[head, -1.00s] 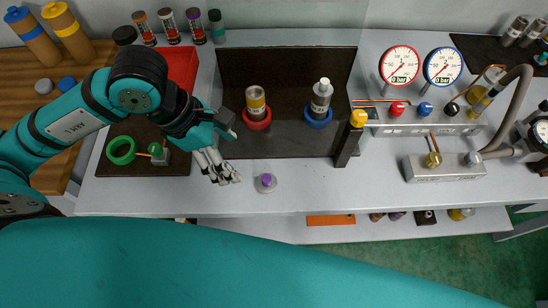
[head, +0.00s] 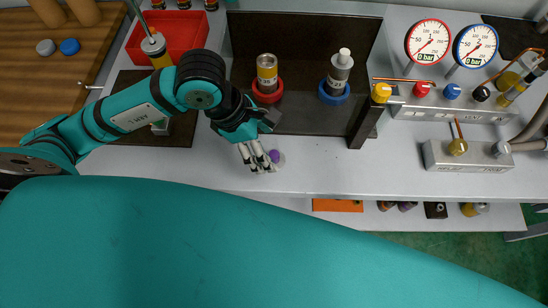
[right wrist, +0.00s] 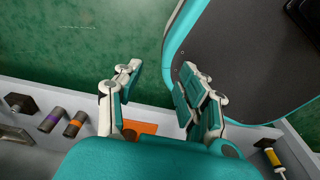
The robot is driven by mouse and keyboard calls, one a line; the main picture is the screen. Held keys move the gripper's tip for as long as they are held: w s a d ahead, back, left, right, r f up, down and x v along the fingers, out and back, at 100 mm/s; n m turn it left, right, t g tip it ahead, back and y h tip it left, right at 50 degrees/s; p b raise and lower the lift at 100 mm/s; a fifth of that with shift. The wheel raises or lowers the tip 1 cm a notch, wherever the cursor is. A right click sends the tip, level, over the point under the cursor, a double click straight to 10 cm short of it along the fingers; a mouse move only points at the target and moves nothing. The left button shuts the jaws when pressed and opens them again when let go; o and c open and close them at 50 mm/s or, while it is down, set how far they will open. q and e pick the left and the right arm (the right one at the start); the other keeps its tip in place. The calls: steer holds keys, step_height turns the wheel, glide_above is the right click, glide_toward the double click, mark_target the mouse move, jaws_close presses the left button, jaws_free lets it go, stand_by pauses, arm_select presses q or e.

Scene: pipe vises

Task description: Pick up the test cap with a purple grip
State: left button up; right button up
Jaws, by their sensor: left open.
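Behind the cap, a dark mat holds a cylinder in a red ring (head: 268,92) and one in a blue ring (head: 334,92). A dark post with a yellow knob (head: 381,92) and a gauge manifold (head: 450,106) stand to the right. The bench front right of the cap is clear.

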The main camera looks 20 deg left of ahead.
mark_target(272, 155)
arm_select(q)
steer(key=p+x, duration=0.1)
steer(key=x, duration=0.4)
steer(key=shift+s, duration=0.1)
steer(key=shift+f, duration=0.3)
steer(key=c, duration=1.3)
arm_select(e)
steer(key=shift+s+d+r, duration=0.2)
steer(key=shift+s+r, duration=0.4)
steer(key=shift+r, duration=0.1)
arm_select(q)
steer(key=shift+r, duration=0.15)
